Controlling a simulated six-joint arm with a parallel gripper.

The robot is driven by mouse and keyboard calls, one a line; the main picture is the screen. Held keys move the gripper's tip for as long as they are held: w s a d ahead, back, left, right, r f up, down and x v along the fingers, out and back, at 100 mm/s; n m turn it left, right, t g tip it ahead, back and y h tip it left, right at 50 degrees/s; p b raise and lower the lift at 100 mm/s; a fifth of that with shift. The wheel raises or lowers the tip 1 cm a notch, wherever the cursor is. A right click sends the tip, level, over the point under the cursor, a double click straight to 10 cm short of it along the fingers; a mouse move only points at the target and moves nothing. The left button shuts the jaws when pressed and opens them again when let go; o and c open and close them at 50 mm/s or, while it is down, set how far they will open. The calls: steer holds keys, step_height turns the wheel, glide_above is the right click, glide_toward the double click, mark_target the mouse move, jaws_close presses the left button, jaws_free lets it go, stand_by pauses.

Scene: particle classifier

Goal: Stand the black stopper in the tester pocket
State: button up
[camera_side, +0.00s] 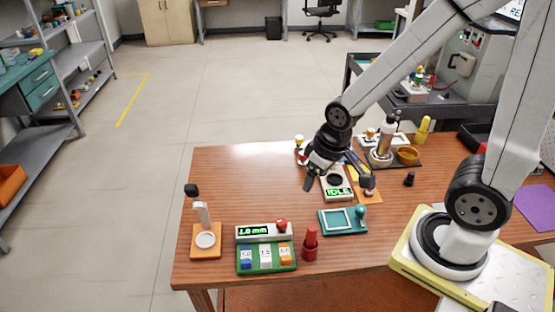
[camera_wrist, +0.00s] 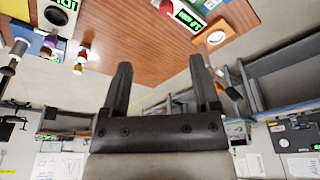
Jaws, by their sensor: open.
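The black stopper (camera_side: 409,179) is a small dark piece standing on the table, right of the tester in the side view. I cannot pick it out for certain in the wrist view. The tester (camera_side: 338,195) is a pale box with a green IDLE display and a dark round spot on top, likely its pocket. Part of the tester also shows at the upper left of the wrist view (camera_wrist: 58,16).
An orange stand (camera_side: 206,251) is at left. A wooden bowl (camera_side: 407,155) stands behind the stopper. The table's back left is clear.

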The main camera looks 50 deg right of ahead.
steer(key=shift+d, duration=0.1)
steer(key=w+d+f+n+g+h, duration=0.1)
steer(key=w+d+f, duration=0.15)
steer(key=d, duration=0.35)
steer(key=w+d+f+g, duration=0.1)
steer(key=w+d, duration=0.2)
steer(key=d, duration=0.4)
steer(key=n+g, duration=0.3)
steer(key=g, duration=0.2)
glide_toward(412, 173)
steer(key=x, duration=0.3)
steer(key=shift+x, duration=1.1)
steer(key=shift+x, duration=2.6)
